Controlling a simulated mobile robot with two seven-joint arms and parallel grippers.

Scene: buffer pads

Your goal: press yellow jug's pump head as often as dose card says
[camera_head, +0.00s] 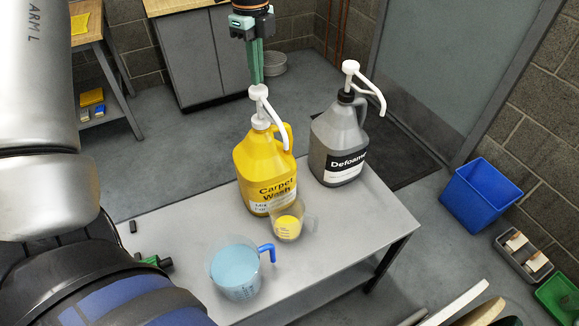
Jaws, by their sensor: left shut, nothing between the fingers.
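The yellow jug (264,165), labelled Carpet Wash, stands upright on the grey table. Its white pump head (259,92) is on top, with the spout bending down to the right. My left gripper (256,80) points straight down from the top of the view. Its green fingers are shut and empty, with their tips at the pump head; I cannot tell whether they touch it. A small clear cup (307,224) with something yellow in it stands in front of the jug. I cannot make out a dose card. My right gripper is not in view.
A grey Defoamer jug (333,135) with a white pump stands right of the yellow one. A clear pitcher (236,284) of bluish liquid with a blue handle stands at the table's front. The table (372,218) is bare at right. A blue bin (484,195) is on the floor.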

